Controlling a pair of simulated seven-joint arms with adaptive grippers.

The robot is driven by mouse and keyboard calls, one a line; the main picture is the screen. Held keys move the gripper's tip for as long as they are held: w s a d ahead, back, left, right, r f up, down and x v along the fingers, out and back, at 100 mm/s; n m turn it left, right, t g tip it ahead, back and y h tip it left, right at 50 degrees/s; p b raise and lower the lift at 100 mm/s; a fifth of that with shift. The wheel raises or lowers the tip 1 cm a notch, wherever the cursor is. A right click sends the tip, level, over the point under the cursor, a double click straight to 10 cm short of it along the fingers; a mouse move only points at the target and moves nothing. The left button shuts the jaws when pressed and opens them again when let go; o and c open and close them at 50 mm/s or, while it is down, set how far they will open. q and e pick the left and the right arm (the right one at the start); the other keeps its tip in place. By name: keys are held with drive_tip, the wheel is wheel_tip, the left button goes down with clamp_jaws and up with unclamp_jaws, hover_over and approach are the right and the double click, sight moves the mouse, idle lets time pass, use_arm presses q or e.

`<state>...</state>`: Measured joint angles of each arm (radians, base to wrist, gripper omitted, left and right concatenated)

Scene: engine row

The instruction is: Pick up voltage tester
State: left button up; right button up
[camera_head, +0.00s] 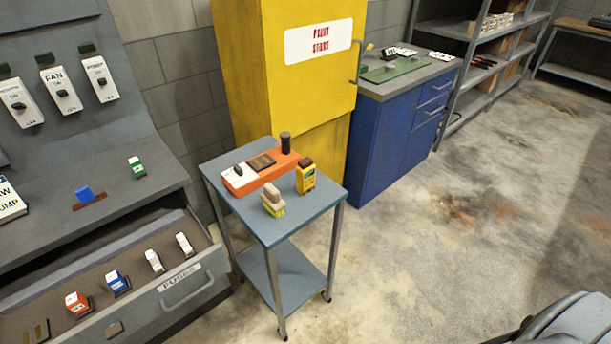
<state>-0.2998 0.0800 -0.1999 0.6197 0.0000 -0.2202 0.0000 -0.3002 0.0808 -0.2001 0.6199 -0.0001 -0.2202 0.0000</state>
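A small yellow handheld device with a dark top (305,176), which looks like the voltage tester, stands upright on the blue-grey cart (225,165). It is near the cart's right edge, just in front of an orange tray (240,186). No gripper is near it. A grey and black rounded part at the bottom right corner appears to be my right arm; its fingers do not show. My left gripper is out of view.
The orange tray has a dark upright cylinder (286,143). A yellow cabinet (270,60) stands behind the cart, and an open fuse drawer (180,285) is at left. Floor to the right is clear.

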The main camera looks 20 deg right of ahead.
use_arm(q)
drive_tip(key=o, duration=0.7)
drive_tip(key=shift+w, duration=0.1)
